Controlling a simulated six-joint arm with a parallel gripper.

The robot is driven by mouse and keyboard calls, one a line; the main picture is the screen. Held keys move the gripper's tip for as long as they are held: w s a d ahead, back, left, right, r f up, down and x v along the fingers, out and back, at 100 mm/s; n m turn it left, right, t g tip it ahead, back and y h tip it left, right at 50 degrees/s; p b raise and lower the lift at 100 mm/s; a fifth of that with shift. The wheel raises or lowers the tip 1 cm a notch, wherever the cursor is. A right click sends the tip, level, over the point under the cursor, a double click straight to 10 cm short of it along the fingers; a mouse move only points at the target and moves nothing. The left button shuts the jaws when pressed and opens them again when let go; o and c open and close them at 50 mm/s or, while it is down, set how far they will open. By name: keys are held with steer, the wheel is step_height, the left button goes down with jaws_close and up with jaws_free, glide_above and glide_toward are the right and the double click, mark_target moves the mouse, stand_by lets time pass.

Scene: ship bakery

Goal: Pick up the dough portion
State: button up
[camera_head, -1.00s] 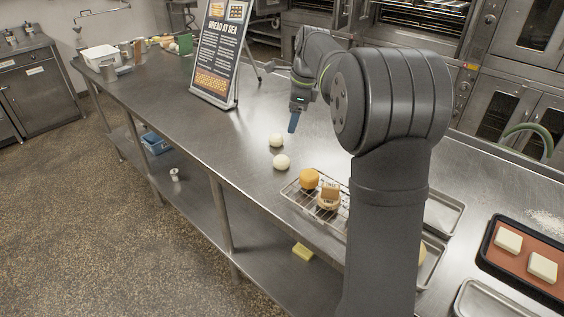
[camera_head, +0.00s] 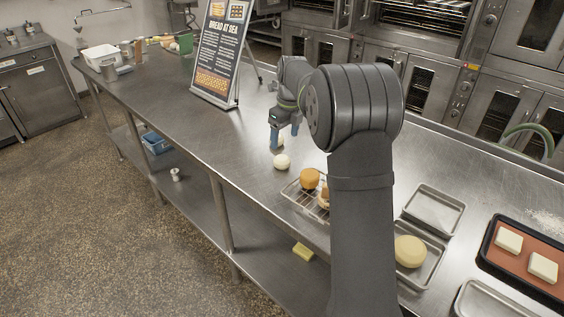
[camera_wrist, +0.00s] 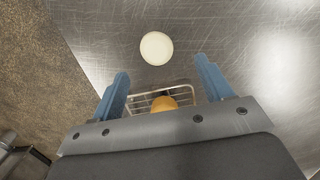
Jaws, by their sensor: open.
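A pale round dough portion (camera_head: 281,161) lies on the steel counter in the head view.
A wire rack (camera_head: 291,191) with an orange-brown bun (camera_head: 309,179) stands close by; another item there is partly behind my arm. Metal trays, one holding a large yellow round (camera_head: 409,251), lie right. A sign (camera_head: 217,50) stands behind left. The counter's front edge is near.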

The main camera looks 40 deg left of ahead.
mark_target(282, 157)
step_height(282, 157, down, 3)
steer(key=shift+a+f, duration=0.15)
steer(key=shift+s+a+f, duration=0.1)
steer(key=shift+s+f, duration=0.1)
steer(key=shift+f, duration=1.15)
steer(key=shift+s+f, duration=0.2)
steer(key=shift+f, duration=1.1)
steer(key=c, duration=1.1)
